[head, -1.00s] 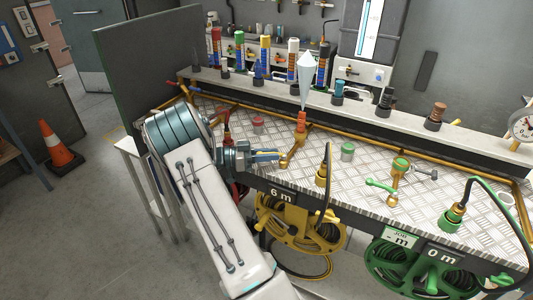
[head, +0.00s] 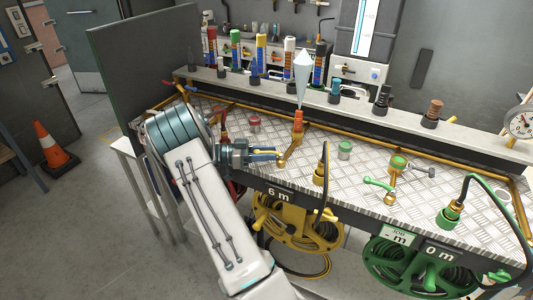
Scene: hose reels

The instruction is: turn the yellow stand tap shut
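The yellow stand tap (head: 291,151) stands on the left half of the patterned metal bench top. It has a brass-yellow body and an orange-red top. A pale, pointed cone (head: 303,77) rises from that top. My gripper (head: 270,155) is just left of the tap, with its blue fingers pointing right towards it. Yellow shows at the fingers, perhaps the tap's handle between them. The picture is too small to show whether the fingers touch it or how wide they are apart.
A yellow hose reel (head: 298,222) and a green hose reel (head: 415,265) hang at the bench front. A grey panel (head: 145,70) stands at the left end.

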